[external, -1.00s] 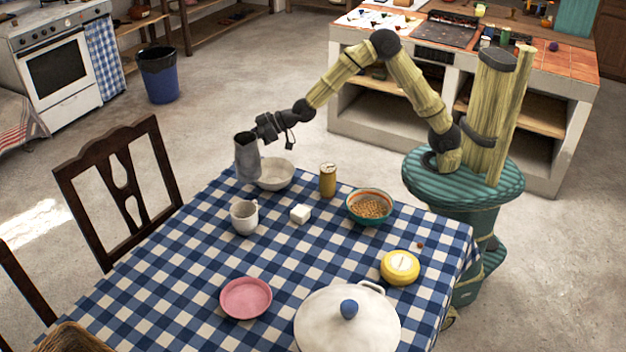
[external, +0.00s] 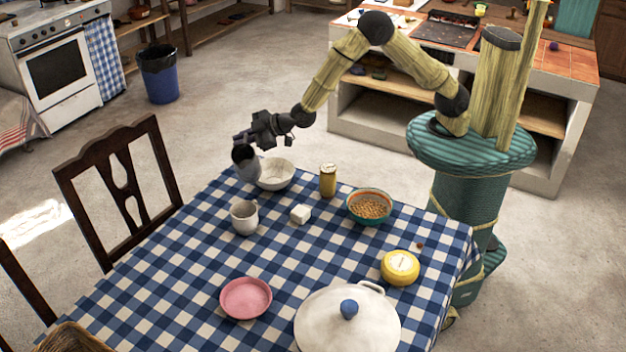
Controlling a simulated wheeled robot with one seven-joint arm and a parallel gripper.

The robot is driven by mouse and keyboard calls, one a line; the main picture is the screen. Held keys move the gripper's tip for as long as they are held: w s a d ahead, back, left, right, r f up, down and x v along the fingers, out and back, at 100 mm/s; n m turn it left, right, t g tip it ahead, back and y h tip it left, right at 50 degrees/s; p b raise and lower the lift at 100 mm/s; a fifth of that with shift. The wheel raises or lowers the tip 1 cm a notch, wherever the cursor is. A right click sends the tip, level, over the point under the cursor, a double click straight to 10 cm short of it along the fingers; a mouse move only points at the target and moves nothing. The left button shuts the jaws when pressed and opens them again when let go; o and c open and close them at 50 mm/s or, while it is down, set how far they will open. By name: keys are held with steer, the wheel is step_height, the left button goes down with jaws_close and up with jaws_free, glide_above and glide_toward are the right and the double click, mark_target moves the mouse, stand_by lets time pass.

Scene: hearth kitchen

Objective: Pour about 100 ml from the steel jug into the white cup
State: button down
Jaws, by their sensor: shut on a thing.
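The steel jug (external: 246,165) is grey and held in my gripper (external: 250,140) near the table's far left corner. The jug is tilted, its dark mouth facing toward the camera and the left. The white cup (external: 244,219) stands upright on the checked cloth, below the jug in the picture and apart from it. The inside of the jug is too dark to tell its contents, and no stream of liquid shows. The cup's contents cannot be made out.
A white bowl (external: 276,174) stands right beside the jug. A gold can (external: 328,180), a white block (external: 300,214), a bowl of nuts or beans (external: 369,207), a yellow round tin (external: 400,267), a pink dish (external: 246,298) and a white lidded pot (external: 347,322) stand on the checked table (external: 190,272).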

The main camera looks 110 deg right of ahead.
mark_target(239, 146)
steer(key=p, duration=0.1)
steer(key=a+r+p, duration=0.1)
steer(key=shift+w+a+r+n+h+p, duration=0.1)
steer(key=shift+w+a+n+h+p, duration=0.2)
steer(key=shift+n, duration=0.1)
steer(key=n+p, duration=0.1)
steer(key=p, duration=0.1)
steer(key=a+n+h+p, duration=0.1)
steer(key=p, duration=0.1)
steer(key=shift+w+a+r+h, duration=0.2)
steer(key=shift+a+r+h, duration=0.05)
steer(key=shift+r+h, duration=0.1)
steer(key=shift+w+a+f+n+h+p, duration=0.15)
steer(key=shift+a+n+h+p, duration=0.3)
steer(key=shift+n+p, duration=0.15)
steer(key=shift+w+a+n+h+p, duration=0.2)
steer(key=shift+a+n+h+p, duration=0.1)
steer(key=shift+a+n+h, duration=0.3)
steer(key=shift+a+f, duration=0.1)
steer(key=shift+a, duration=0.1)
steer(key=shift+w+a+f+n+p, duration=0.2)
steer(key=shift+a+f+n+p, duration=0.15)
steer(key=shift+a, duration=0.25)
steer(key=shift+w+a+f+n+h, duration=0.25)
steer(key=shift+a+f+n+h, duration=0.1)
steer(key=shift+a+f, duration=0.3)
steer(key=shift+w+a+r+n+p, duration=0.1)
steer(key=shift+a+r+n+p, duration=0.25)
steer(key=shift+a+p, duration=0.2)
stand_by(0.6)
